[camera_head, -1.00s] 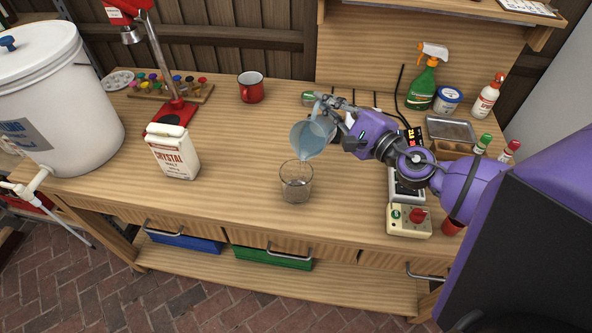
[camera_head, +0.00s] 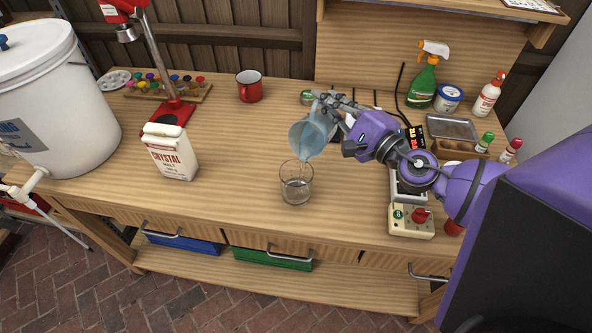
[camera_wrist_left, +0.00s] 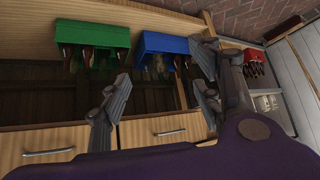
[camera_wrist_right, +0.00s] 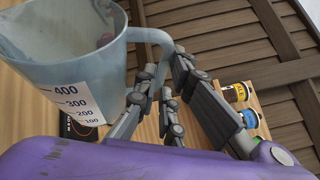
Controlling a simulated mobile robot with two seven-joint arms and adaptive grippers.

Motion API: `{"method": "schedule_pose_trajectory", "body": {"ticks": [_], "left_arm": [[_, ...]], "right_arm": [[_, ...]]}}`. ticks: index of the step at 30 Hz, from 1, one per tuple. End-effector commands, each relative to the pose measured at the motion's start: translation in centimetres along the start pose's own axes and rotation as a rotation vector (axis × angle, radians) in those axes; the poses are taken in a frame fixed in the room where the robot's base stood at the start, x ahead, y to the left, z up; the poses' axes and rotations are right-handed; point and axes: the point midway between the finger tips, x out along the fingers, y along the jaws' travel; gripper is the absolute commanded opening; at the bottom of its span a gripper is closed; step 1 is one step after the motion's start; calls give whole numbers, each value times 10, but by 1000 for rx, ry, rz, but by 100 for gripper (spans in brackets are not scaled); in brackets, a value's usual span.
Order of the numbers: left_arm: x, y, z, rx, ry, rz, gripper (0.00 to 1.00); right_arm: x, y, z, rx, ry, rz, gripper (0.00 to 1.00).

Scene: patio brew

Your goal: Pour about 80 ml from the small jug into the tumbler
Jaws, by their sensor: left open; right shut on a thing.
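The small jug (camera_head: 309,138) is translucent blue-grey and tilted in the head view, its lower side toward the tumbler. My right gripper (camera_head: 333,108) is shut on its handle and holds it above the bench. In the right wrist view the jug (camera_wrist_right: 75,50) shows printed marks from 400 down to 100, with the gripper (camera_wrist_right: 155,95) around the handle. The clear glass tumbler (camera_head: 296,186) stands upright on the bench below the jug, with a little liquid low inside and a faint stream above it. My left gripper (camera_wrist_left: 160,95) is open and empty in the left wrist view.
The bench (camera_head: 235,150) is clear around the tumbler. A malt carton (camera_head: 170,153) and a red mug (camera_head: 250,87) stand left of it. A control box with a red knob (camera_head: 411,219) is to the right. A white bucket (camera_head: 55,110) stands far left.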

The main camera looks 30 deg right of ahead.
Motion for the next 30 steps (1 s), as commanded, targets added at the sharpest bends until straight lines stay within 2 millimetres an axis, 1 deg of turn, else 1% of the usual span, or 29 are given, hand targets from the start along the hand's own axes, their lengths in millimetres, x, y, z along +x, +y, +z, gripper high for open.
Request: {"method": "schedule_pose_trajectory", "body": {"ticks": [5,10,20,21,22,23,24,26,28,30], "left_arm": [[0,2,-1,-8,2,-1,59],[0,3,3,-16,-4,-2,59],[-2,2,5,-13,-7,-4,59],[-2,1,7,-12,-10,-4,59],[-2,1,0,-11,3,-4,59],[-4,0,-14,-12,22,-4,59],[-6,0,-22,-11,31,-3,59],[-8,1,-20,-9,25,1,59],[-9,2,-14,-6,17,5,59],[-9,2,-15,-4,16,6,59]], "right_arm": [[0,-1,0,0,-1,-2,0],[0,-1,2,-14,-5,-7,0],[-2,-3,8,-41,-11,-19,0],[-1,-3,6,-34,-8,-16,0],[1,-3,0,-6,0,-5,0],[4,-6,-6,42,12,9,0],[8,-5,-13,106,25,33,0],[10,3,-22,169,38,62,0],[9,9,-24,185,42,73,0],[10,13,-28,203,49,84,0]]}}
